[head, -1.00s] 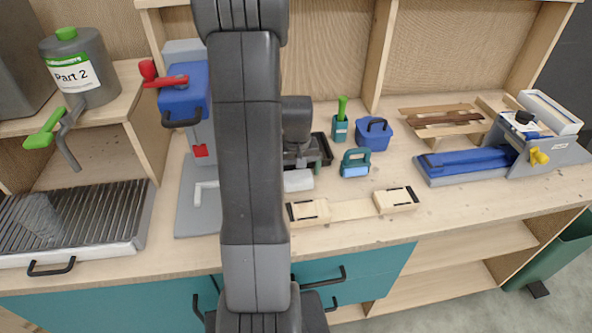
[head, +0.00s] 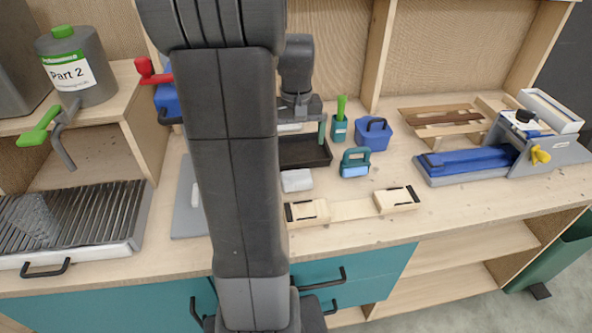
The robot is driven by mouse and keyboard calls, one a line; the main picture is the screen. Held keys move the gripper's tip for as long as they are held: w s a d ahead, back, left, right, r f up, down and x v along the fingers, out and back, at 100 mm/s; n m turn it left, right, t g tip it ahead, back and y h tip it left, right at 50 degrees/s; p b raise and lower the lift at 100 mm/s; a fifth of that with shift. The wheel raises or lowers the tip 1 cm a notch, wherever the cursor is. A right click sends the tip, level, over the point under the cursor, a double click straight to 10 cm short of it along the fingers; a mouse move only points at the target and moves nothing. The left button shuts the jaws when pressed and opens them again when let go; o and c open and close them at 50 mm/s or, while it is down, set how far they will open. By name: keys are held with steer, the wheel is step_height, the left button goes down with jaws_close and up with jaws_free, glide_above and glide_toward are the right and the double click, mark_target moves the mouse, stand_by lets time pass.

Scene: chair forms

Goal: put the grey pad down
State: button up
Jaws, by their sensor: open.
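The grey pad (head: 297,181) is a small light-grey block lying on the wooden bench, just in front of a black tray (head: 305,153). My gripper (head: 300,128) is over the back of the black tray, behind the pad and apart from it. Its jaws are open. One finger shows at its right side; my arm hides the left side. A pale strip shows under the gripper, and I cannot tell what it is.
A wooden fixture with two end blocks (head: 396,200) lies at the front. A teal-handled block (head: 355,163), a teal cup (head: 340,128) and a blue box (head: 374,134) stand to the right. A blue vice-like device (head: 470,161) is farther right.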

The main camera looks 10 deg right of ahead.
mark_target(296, 176)
step_height(296, 176, down, 9)
steer(key=shift+s+r, duration=0.1)
steer(key=shift+r, duration=0.1)
steer(key=shift+d+f+p, duration=0.1)
steer(key=shift+f+p, duration=0.4)
steer(key=shift+f, duration=2)
steer(key=c, duration=1.1)
step_height(296, 176, up, 10)
steer(key=shift+f, duration=0.25)
steer(key=shift+r, duration=0.25)
